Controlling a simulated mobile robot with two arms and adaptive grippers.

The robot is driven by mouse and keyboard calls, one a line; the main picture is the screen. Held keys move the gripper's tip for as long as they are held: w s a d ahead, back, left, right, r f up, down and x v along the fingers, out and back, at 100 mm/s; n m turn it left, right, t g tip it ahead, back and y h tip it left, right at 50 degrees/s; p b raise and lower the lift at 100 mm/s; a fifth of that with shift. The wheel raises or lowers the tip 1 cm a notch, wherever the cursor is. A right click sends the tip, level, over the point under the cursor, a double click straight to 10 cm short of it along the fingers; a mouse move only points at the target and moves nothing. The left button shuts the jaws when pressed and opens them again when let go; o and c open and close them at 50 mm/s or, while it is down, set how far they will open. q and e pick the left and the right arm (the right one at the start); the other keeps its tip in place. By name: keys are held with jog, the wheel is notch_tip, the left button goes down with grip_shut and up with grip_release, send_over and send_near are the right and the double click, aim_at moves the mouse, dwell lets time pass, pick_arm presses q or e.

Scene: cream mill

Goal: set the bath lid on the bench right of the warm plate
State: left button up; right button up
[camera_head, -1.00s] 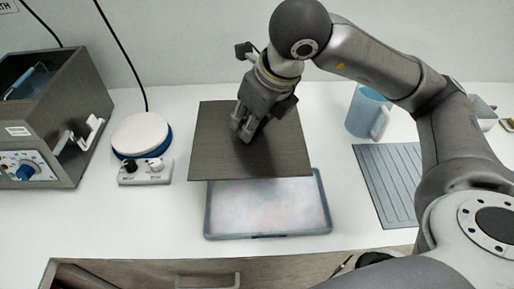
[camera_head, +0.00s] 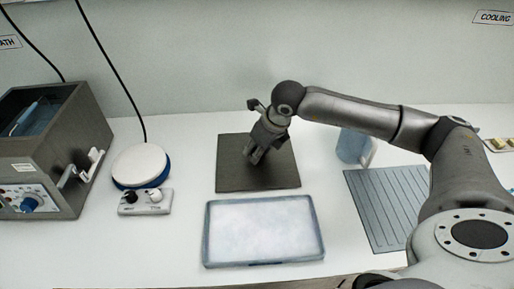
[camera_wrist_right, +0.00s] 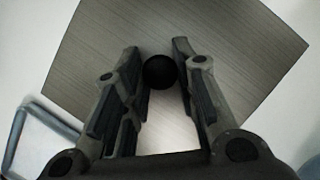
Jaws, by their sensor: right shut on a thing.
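The bath lid (camera_head: 235,174) is a flat dark grey-brown square plate with a dark round knob (camera_wrist_right: 159,72). In the head view it is to the right of the warm plate (camera_head: 140,165), a round white top with a blue rim, with clear bench between them. My right gripper (camera_head: 254,158) points down at the lid's middle and is shut on its knob. The lid looks flat at bench level behind the tray; whether it touches the bench I cannot tell. The bath (camera_head: 60,150) is the open grey box at the left. My left gripper is not in view.
A shallow tray (camera_head: 207,235) with a pale, frosty filling lies in front of the lid. A blue mug (camera_head: 352,147) stands behind my right arm. A ribbed grey-blue mat (camera_head: 372,208) lies at the right. A control box (camera_head: 145,203) sits before the warm plate.

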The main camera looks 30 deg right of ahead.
jog(key=shift+f, duration=0.4)
jog(key=o, duration=0.9)
jog(key=shift+o, duration=0.2)
jog(key=b+v, duration=0.1)
jog(key=v, duration=1.1)
jog(key=shift+b, duration=0.35)
